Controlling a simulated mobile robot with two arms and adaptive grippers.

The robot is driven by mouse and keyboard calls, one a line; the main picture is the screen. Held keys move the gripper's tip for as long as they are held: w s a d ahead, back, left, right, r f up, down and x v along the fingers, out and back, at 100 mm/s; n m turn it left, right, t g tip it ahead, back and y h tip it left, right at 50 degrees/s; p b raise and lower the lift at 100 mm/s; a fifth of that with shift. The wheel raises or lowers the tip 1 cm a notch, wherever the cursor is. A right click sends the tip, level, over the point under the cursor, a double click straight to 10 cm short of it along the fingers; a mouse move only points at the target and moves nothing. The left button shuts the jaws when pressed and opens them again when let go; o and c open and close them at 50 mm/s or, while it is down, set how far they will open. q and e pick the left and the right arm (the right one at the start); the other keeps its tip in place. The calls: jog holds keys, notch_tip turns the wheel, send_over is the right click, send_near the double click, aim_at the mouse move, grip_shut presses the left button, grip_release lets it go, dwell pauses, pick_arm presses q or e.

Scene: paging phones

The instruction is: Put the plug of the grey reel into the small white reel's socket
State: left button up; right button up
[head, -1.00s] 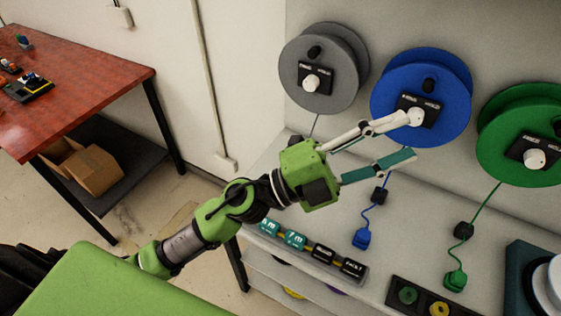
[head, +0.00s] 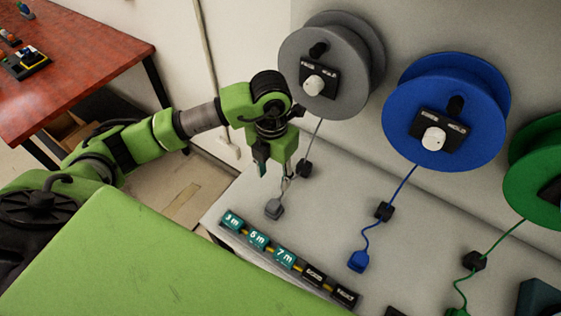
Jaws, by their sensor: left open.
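The grey reel (head: 358,88) hangs on the wall panel at the top middle, with a black box and white knob on its face. Its grey cord runs down past a black block (head: 304,169) to the grey plug (head: 274,209), which lies on the light shelf. My left gripper (head: 274,177) points down just above and behind the grey plug in the picture. It is open, and its fingers look apart from the plug. The small white reel and its socket are not in view. My right gripper is not in view.
A blue reel (head: 466,95) and a green reel (head: 540,175) hang to the right. The blue plug (head: 358,262) lies on the light shelf (head: 335,222). A row of labelled blocks (head: 258,238) lines its front edge. A red table (head: 80,55) stands at the left.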

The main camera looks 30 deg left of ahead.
aim_at(273, 203)
pick_arm(q)
jog(key=f+b, duration=0.3)
jog(key=f, duration=0.1)
jog(key=f+b, duration=0.3)
jog(key=f, duration=0.2)
jog(key=f+b, duration=0.4)
jog(key=shift+s+f, duration=0.15)
jog(key=shift+s, duration=0.25)
jog(key=shift+f+b, duration=0.25)
jog(key=shift+b, duration=0.1)
jog(key=c, duration=0.9)
jog(key=shift+c, duration=0.2)
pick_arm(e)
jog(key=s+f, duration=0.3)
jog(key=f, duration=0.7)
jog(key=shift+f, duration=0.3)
pick_arm(q)
jog(key=shift+r, duration=0.15)
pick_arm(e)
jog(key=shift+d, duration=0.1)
